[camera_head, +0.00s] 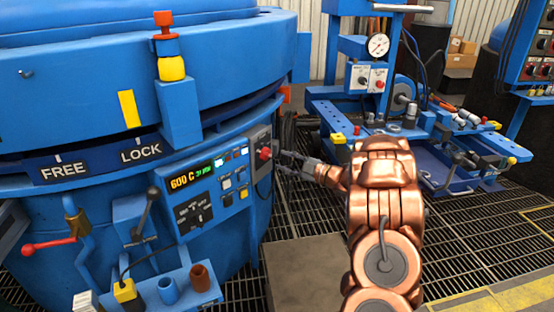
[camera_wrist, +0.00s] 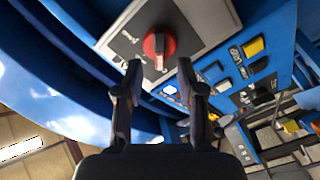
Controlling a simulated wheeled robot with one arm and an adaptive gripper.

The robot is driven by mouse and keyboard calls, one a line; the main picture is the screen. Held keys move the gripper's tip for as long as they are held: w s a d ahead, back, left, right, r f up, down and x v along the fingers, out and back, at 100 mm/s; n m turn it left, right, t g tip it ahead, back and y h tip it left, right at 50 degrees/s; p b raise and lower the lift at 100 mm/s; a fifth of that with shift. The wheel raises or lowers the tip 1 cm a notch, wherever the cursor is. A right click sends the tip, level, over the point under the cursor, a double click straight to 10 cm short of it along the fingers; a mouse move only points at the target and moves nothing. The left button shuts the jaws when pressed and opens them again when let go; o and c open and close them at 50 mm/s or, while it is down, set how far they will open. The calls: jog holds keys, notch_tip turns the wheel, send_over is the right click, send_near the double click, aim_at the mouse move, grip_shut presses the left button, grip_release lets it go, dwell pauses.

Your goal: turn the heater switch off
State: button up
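A red rotary knob (camera_head: 265,154) sits on a grey plate (camera_head: 258,139) at the right side of the furnace's control panel. In the wrist view the knob (camera_wrist: 160,46) is large, with a pale pointer mark at its lower edge. The lettering on its plate is too blurred to read, so I cannot tell for sure that it is the heater switch. My gripper (camera_head: 284,163) is just right of the knob in the head view. In the wrist view its two fingers (camera_wrist: 160,72) are apart, with nothing between them, and their tips are near the knob's lower edge.
The blue control panel (camera_head: 205,164) shows 600 C and carries several buttons. A lever with a dark knob (camera_head: 153,193) and a red-handled lever (camera_head: 48,245) stand left of it. A blue workbench (camera_head: 330,118) with a gauge is behind. Grated floor lies right of my arm.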

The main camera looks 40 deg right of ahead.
jog(key=v, duration=0.7)
jog(key=shift+s, duration=0.25)
jog(key=w+d+r+m+g+h+p, duration=0.1)
jog(key=w+r+m+h+p, duration=0.2)
jog(key=r, duration=0.4)
jog(key=w+d+r+m+g+h+p, duration=0.1)
jog(key=w+r+m+h+p, duration=0.1)
jog(key=w+r+h+p, duration=0.35)
jog(key=s+a+r+m+g+h+p, duration=0.2)
jog(key=s+r+m+g+p, duration=0.15)
jog(key=r, duration=0.25)
jog(key=s+a+r+m+g+h+p, duration=0.2)
jog(key=s+a+r+h+p, duration=0.15)
jog(key=r+p, duration=0.2)
jog(key=s+a+r+m+g+y+p, duration=0.1)
jog(key=s+a+r+g+y+p, duration=0.1)
jog(key=s+a, duration=0.9)
jog(key=s+a+r+m+g+y+p, duration=0.1)
jog(key=s+a+r+g+y+p, duration=0.2)
jog(key=s+a, duration=0.8)
jog(key=s+a+r+m+g+y+p, duration=0.2)
jog(key=s+a+g+p, duration=0.4)
jog(key=s+a, duration=0.5)
jog(key=s+r+p, duration=0.1)
jog(key=s+p, duration=0.1)
jog(key=s, duration=0.1)
jog(key=shift+s+a+y+p, duration=0.25)
jog(key=shift+s+y+p, duration=0.05)
jog(key=shift+s+p, duration=0.1)
